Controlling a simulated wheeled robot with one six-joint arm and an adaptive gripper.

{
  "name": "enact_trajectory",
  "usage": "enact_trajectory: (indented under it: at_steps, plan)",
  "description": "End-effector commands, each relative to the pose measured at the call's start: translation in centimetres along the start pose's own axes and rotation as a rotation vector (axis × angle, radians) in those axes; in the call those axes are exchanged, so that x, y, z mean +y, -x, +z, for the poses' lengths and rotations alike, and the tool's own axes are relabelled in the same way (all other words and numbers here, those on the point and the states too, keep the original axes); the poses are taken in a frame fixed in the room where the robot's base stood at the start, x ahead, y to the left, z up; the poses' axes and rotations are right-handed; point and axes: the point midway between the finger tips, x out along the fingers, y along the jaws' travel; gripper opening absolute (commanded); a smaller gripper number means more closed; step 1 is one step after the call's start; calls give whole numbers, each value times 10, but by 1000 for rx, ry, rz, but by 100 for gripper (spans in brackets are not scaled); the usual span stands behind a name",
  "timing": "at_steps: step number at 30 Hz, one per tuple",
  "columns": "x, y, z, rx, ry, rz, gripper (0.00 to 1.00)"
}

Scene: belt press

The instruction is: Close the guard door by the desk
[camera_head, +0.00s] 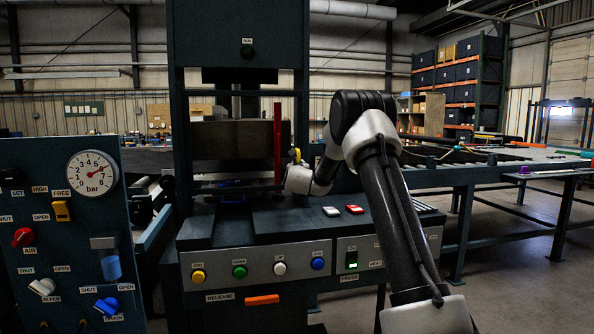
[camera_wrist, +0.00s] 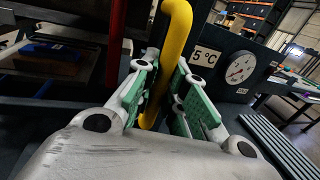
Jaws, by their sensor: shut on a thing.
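The press (camera_head: 238,40) stands in the middle of the head view. A red upright bar (camera_head: 277,145) stands at the right side of its opening and also shows in the wrist view (camera_wrist: 116,40). A yellow handle (camera_wrist: 176,35) runs up between the green-padded fingers of my gripper (camera_wrist: 164,68), which is shut on it. In the head view, only a small part of the yellow handle (camera_head: 297,154) shows beside my wrist. Most of the guard door's panel is hard to make out, so I cannot tell how far it stands open.
A control panel with coloured buttons (camera_head: 239,271) runs along the press front. A gauge board (camera_head: 60,200) with knobs stands at the left. A gauge (camera_wrist: 241,68) and a "5 °C" label are close right of my gripper. A long table (camera_head: 480,172) stands at the right.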

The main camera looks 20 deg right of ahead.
Motion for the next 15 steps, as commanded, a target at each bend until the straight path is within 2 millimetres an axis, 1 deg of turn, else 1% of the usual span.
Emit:
enact_trajectory:
  at_steps: [2, 3, 4, 12, 15]
  plan:
    - [-3, 0, 0, 1, -5, -5, 0]
    - [-3, 0, 0, 0, -5, -5, 17]
    - [-2, 0, 0, 0, -5, -5, 22]
    - [-1, 0, 0, 0, -2, -3, 23]
    - [-1, 4, 0, 0, -2, -3, 23]
